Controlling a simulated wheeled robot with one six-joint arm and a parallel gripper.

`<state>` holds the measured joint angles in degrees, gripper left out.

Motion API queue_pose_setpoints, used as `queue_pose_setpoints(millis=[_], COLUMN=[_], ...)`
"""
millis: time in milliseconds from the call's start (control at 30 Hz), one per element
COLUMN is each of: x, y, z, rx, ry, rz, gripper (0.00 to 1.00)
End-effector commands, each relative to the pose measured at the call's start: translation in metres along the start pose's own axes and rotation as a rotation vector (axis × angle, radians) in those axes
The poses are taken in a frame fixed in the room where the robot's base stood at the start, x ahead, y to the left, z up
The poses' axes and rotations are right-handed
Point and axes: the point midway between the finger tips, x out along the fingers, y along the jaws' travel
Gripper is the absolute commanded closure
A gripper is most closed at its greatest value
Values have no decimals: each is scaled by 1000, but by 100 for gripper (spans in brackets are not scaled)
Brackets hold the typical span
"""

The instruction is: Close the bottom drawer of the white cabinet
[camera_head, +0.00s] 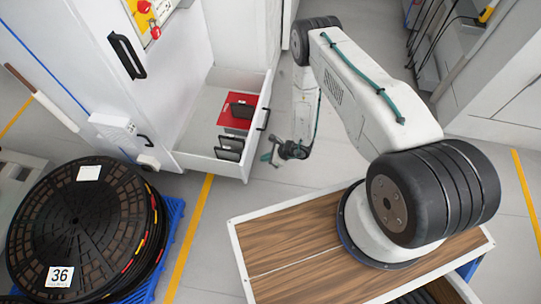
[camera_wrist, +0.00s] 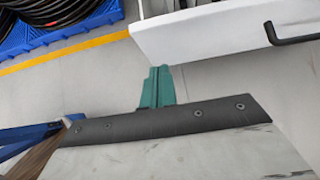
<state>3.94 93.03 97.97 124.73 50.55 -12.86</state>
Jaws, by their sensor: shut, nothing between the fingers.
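The white cabinet (camera_head: 185,60) stands at the upper left of the head view. Its bottom drawer (camera_head: 259,122) is pulled out, with a red item (camera_head: 238,121) and several black items (camera_head: 231,147) inside. A dark handle (camera_head: 264,119) is on the drawer front. My gripper (camera_head: 268,158) is low, just right of the drawer front near its lower end, and looks apart from it. In the wrist view my gripper's teal fingers (camera_wrist: 157,87) are shut and empty. The white drawer front (camera_wrist: 200,35) and its dark handle (camera_wrist: 292,40) show beyond them.
A black reel (camera_head: 85,230) marked 36 lies on a blue pallet (camera_head: 172,232) at the left. A yellow floor line (camera_head: 190,240) runs between the reel and my base. Grey floor (camera_head: 330,165) is open right of the drawer. Grey cabinets (camera_head: 500,95) stand at the right.

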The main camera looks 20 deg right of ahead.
Motion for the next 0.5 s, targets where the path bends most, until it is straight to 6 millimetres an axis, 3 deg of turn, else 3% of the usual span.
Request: queue_pose_setpoints(millis=[200,500], x=[45,65], y=[0,0], z=[4,27], rx=[-4,0], ry=[-2,0], rz=[1,0], gripper=[100,100])
